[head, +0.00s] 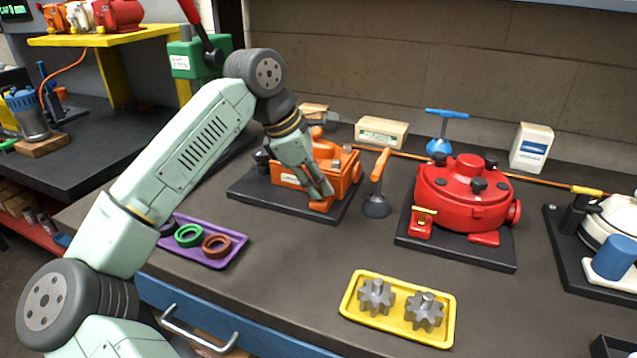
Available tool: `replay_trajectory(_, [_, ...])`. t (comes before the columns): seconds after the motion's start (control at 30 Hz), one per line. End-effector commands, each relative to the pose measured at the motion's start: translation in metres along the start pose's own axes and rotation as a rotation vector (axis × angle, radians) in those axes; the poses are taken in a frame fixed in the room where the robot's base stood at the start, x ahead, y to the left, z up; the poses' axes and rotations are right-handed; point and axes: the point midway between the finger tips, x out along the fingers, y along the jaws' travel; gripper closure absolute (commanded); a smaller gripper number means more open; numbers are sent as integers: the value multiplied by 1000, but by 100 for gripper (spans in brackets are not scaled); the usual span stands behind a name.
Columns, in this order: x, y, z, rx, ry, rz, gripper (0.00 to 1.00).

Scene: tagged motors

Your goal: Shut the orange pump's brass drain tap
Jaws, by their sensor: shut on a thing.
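The orange pump (346,183) sits on a dark base plate at the back middle of the bench in the head view. My gripper (322,200) reaches down over its front, with the fingers at the low front part of the pump. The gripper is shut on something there. The fingers hide the brass drain tap, so I cannot see its handle or which way it is turned. The gripper and my wrist also cover the middle of the pump body.
A red pump (465,205) stands to the right, with an orange-handled tool (378,180) between. A yellow tray (400,333) with two grey gears and a purple tray (236,252) with rings lie in front. Bare bench shows between the trays.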

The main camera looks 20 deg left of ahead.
Motion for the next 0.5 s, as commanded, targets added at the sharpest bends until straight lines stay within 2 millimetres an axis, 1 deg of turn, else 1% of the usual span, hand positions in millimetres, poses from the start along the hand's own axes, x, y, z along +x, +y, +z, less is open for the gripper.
replay_trajectory(0.03, [-2, 4, 0, 35, -11, -6, 100])
replay_trajectory(0.2, [-2, 5, 0, 162, -38, -59, 100])
replay_trajectory(0.5, [-2, 6, 0, 321, -71, -122, 100])
